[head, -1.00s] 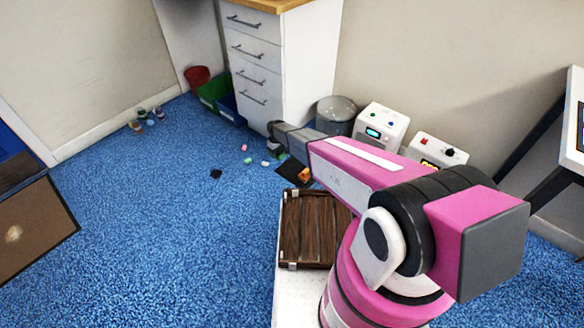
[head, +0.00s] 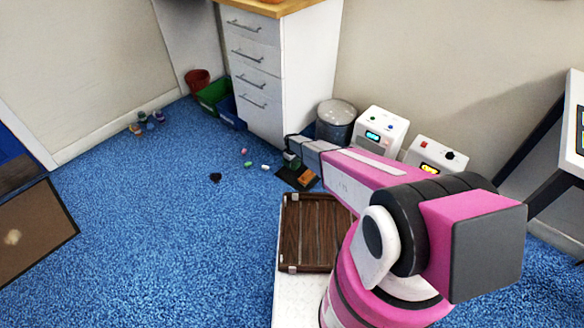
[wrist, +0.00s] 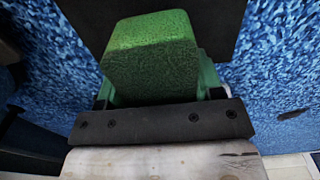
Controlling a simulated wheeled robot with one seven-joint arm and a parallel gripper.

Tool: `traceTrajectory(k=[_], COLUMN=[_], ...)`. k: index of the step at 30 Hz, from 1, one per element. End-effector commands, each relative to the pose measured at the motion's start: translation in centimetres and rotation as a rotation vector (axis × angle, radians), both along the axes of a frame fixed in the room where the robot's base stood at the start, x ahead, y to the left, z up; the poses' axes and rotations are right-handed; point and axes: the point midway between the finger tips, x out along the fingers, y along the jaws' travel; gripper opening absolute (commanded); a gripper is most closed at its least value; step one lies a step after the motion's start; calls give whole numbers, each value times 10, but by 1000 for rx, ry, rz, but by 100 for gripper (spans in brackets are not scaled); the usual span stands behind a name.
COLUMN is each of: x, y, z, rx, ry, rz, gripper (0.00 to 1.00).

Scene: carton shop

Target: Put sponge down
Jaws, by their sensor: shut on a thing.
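The green sponge (wrist: 150,55) fills the upper middle of the wrist view, and my gripper (wrist: 155,98) is shut on it. In the head view the sponge (head: 291,161) is a small green patch at the end of my gripper (head: 290,152). It appears over or beside a black mat (head: 285,177) on the floor. A dark surface (wrist: 222,22), probably this mat, shows behind the sponge in the wrist view. I cannot tell whether the sponge touches it.
An orange item (head: 306,179) lies on the mat. A bin (head: 336,115), white machines (head: 381,130) and a drawer cabinet (head: 262,90) stand behind.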

Motion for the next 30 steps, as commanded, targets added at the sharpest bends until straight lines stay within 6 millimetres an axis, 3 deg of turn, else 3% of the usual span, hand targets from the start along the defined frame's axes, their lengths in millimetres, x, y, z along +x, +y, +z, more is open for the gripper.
traceTrajectory(k=[12,24,25,27,30], x=[2,1,1,1,1], y=[-1,-1,-1,-1,-1], z=[-41,-45,-44,-44,-44], rx=[0,0,0,0,0], ry=[0,0,0,0,0], rz=[0,0,0,0,0], gripper=[38,38,67,86,86])
